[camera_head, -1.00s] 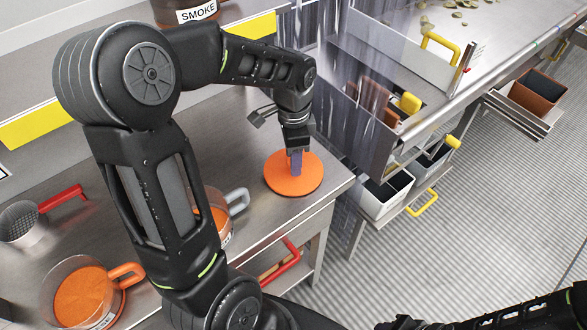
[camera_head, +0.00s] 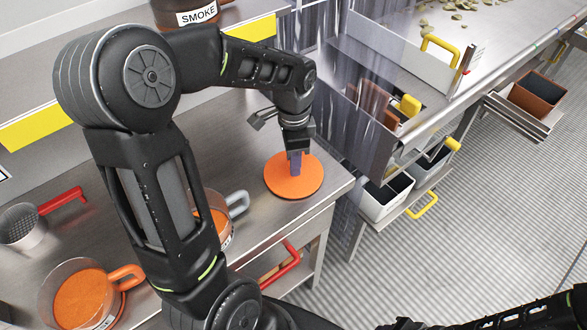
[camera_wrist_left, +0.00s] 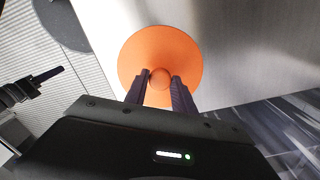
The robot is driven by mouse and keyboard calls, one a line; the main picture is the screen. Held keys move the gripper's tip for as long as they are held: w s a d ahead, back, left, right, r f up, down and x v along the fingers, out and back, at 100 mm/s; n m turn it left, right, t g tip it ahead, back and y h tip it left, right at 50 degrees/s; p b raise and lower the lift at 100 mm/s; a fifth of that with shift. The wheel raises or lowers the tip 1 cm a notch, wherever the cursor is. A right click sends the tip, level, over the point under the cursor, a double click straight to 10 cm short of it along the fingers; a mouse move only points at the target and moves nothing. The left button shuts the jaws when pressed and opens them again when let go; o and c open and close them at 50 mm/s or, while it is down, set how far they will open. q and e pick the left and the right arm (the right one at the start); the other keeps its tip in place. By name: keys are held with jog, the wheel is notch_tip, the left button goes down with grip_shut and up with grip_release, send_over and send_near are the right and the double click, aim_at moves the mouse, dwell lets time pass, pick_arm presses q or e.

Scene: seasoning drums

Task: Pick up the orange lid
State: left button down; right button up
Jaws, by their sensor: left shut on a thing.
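The orange lid (camera_head: 280,185) is a flat round disc near the right corner of the steel table. It lies flat, and I cannot see a clear gap between it and the table. My left gripper (camera_head: 296,164) points straight down over its middle. In the left wrist view, the lid (camera_wrist_left: 160,45) has a small round knob (camera_wrist_left: 160,79) at its centre. The fingers of my left gripper (camera_wrist_left: 160,82) stand on either side of this knob and are shut on it. My right arm shows at the bottom right of the head view, with its gripper's jaws not clear.
A clear container with orange powder (camera_head: 82,300) stands at the lower left of the table (camera_head: 265,225). Another orange-filled one (camera_head: 222,222) is partly behind my left arm. A red-handled strainer (camera_head: 22,226) is at the left. Bins and drawers (camera_head: 385,195) lie right of the table.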

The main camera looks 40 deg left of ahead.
pick_arm(q)
notch_tip(320, 180, up, 10)
jog(key=shift+b, duration=0.4)
dwell(0.6)
